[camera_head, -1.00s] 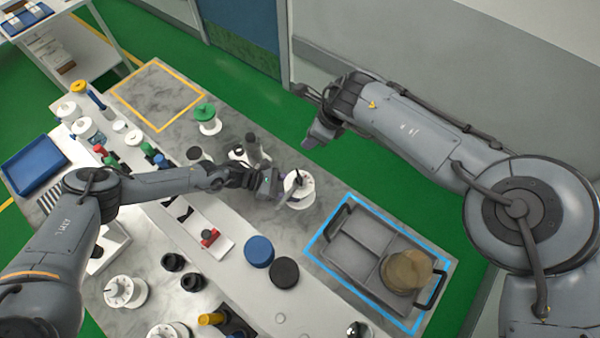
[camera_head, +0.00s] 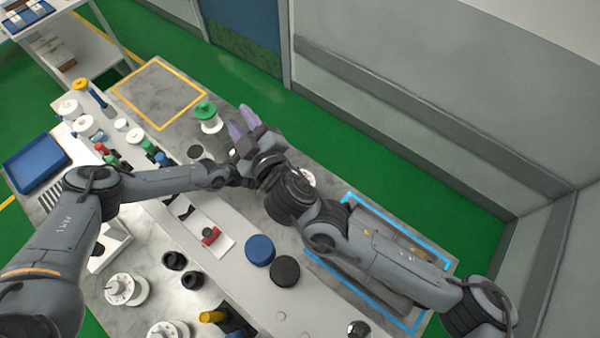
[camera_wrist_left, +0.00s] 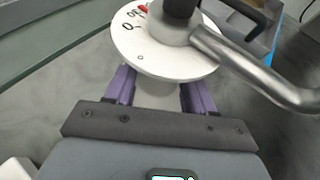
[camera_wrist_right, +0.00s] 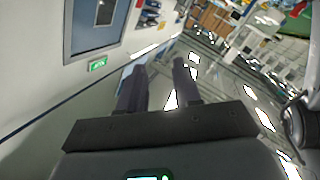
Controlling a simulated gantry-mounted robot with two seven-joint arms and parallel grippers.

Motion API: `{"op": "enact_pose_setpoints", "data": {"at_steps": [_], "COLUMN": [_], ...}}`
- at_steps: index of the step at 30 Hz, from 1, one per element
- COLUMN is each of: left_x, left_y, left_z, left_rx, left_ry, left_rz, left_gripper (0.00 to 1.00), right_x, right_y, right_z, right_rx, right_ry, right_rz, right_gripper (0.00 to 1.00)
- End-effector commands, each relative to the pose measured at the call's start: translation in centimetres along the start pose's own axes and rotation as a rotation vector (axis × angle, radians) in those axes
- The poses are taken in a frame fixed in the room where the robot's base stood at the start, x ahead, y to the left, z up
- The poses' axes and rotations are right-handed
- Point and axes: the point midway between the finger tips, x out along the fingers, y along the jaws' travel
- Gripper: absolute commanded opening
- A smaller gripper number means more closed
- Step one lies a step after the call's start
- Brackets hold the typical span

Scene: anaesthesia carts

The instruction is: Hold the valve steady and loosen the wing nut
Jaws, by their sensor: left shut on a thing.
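The valve is a white dial (camera_wrist_left: 150,62) with red and black marks on a pale stem, as seen in the left wrist view. A bent metal lever (camera_wrist_left: 255,70) and a dark cap (camera_wrist_left: 180,8) are at its top; I cannot make out the wing nut. My left gripper (camera_wrist_left: 158,92) is shut on the stem below the dial. In the head view only a bit of the dial (camera_head: 308,177) shows behind my right arm, which also hides the left fingers. My right gripper (camera_head: 239,121) is open and empty, raised beyond the valve near a green-topped white part.
The green-topped part (camera_head: 207,114) stands on the counter close to the right gripper. A grey tray (camera_head: 372,208) inside a blue outline is partly under my right arm. Blue (camera_head: 260,250) and black (camera_head: 285,270) round caps lie in front. The yellow-outlined area (camera_head: 158,93) is clear.

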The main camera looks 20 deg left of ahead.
Motion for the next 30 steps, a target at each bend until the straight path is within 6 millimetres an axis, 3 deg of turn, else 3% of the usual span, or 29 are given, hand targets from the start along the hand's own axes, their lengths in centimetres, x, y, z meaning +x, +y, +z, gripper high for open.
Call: {"op": "enact_pose_setpoints", "data": {"at_steps": [4,9,14,18,24,30], "left_x": [0.0,0.0,0.0,0.0,0.0,0.1], "left_y": [0.0,0.0,0.0,0.0,0.0,0.0], "left_z": [0.1,0.1,0.1,0.1,0.1,0.1], "left_rx": [0.0,0.0,0.0,0.0,0.0,0.0], "left_ry": [-0.001,-0.001,-0.001,-0.001,-0.001,-0.001], "left_rz": [0.0,0.0,0.0,0.0,-0.001,-0.001], "left_gripper": [0.02,0.02,0.02,0.02,0.02,0.02], "right_x": [-3.3,-7.1,-10.4,-12.5,-14.1,-13.3], "right_y": [2.2,2.8,1.1,-1.7,-5.2,-6.2], "right_z": [4.6,10.2,15.3,19.0,21.1,22.0], "right_rx": [0.262,0.445,0.552,0.609,0.654,0.666], "right_ry": [-0.102,-0.192,-0.283,-0.364,-0.423,-0.436], "right_rz": [0.1,0.178,0.207,0.204,0.178,0.171], "right_gripper": [0.33,0.33,0.33,0.33,0.33,0.33]}}
